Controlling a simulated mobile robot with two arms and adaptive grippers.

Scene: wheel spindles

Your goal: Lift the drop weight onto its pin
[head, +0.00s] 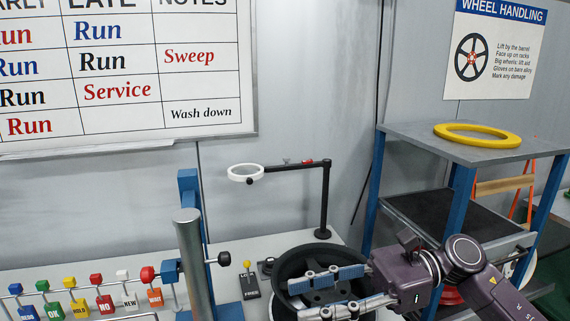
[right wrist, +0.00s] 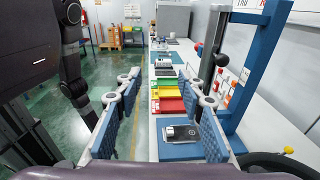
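In the head view a grey metal cylinder (head: 192,262), possibly the drop weight, stands by a blue frame (head: 188,182) at the bench's front. A black knob (head: 224,258) sticks out at its right; I cannot tell if it is the pin. The right wrist view shows a grey post (right wrist: 209,55), a black knob (right wrist: 222,60) and the blue frame (right wrist: 258,70) right of the fingers. My right gripper (head: 300,300) is over a black wheel (head: 290,262), right of the cylinder and apart from it. Its blue-padded fingers (right wrist: 163,88) are spread and empty. My left gripper is out of view.
A ring magnifier (head: 246,173) on a black stand is behind the wheel. Coloured tags (head: 105,304) hang at the left. A blue-framed rack (head: 410,130) with a yellow ring (head: 477,135) stands right. A small lever box (head: 249,284) is between cylinder and wheel.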

